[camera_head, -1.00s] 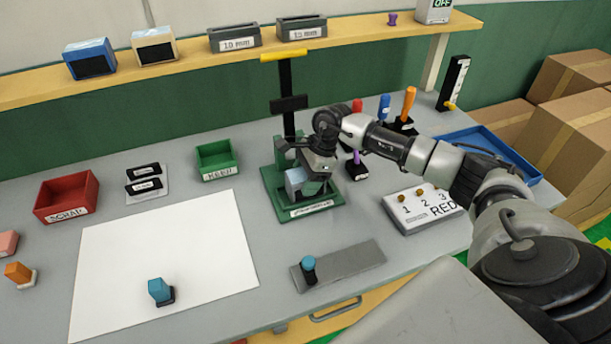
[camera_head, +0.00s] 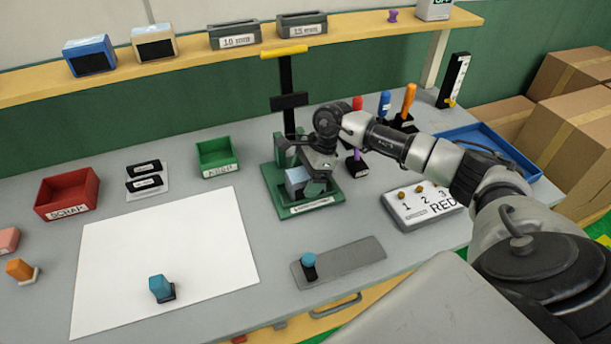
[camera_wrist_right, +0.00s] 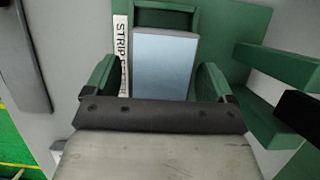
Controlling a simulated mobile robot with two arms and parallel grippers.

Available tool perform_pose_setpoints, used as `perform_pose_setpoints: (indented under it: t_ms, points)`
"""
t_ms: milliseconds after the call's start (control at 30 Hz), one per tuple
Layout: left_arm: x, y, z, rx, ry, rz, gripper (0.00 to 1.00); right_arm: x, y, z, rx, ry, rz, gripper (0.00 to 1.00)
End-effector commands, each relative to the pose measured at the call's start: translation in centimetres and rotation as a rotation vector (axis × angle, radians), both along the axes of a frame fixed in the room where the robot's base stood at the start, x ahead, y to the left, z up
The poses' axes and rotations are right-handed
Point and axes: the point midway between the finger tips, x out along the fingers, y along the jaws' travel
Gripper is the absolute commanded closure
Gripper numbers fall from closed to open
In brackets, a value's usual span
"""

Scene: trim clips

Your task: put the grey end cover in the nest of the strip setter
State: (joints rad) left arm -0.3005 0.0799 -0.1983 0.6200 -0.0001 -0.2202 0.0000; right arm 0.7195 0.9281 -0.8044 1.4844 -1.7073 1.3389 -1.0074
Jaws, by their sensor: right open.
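The strip setter (camera_head: 278,201) is a green press with a black column and yellow handle at the middle of the bench. The grey end cover (camera_head: 296,179), a pale blue-grey block, sits low in it; it also shows in the right wrist view (camera_wrist_right: 165,62), inside a green frame that looks like the nest. Whether it is fully seated I cannot tell. My right gripper (camera_head: 311,182) is at the setter, open, its green-looking fingers standing apart either side of the cover's near end in the right wrist view (camera_wrist_right: 157,80). My left gripper is out of view.
A white sheet (camera_head: 150,250) with a blue block (camera_head: 160,288) lies front left. A grey plate with a blue knob (camera_head: 350,260) lies in front of the setter. Red (camera_head: 68,194) and green (camera_head: 216,158) bins stand left. Upright handles (camera_head: 408,100) stand close behind my right arm.

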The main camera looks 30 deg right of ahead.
Motion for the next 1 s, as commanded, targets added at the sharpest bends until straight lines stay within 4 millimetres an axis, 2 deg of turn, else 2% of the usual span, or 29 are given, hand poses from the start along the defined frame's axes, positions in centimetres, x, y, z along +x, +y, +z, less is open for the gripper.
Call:
perform_pose_setpoints:
  t_ms: [400,533,733,1000]
  points:
    - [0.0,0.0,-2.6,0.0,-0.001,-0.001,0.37,-0.6,-3.3,7.7,-0.002,-0.006,-0.003,0.15]
    - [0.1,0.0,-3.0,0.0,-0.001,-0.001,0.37,-0.8,-4.0,9.6,-0.001,-0.005,-0.002,0.15]
    - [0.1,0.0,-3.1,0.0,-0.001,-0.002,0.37,-1.0,-4.4,10.8,-0.001,-0.003,0.0,0.15]
    - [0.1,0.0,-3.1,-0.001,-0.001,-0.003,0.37,-1.0,-4.4,10.8,-0.001,-0.003,0.0,0.15]
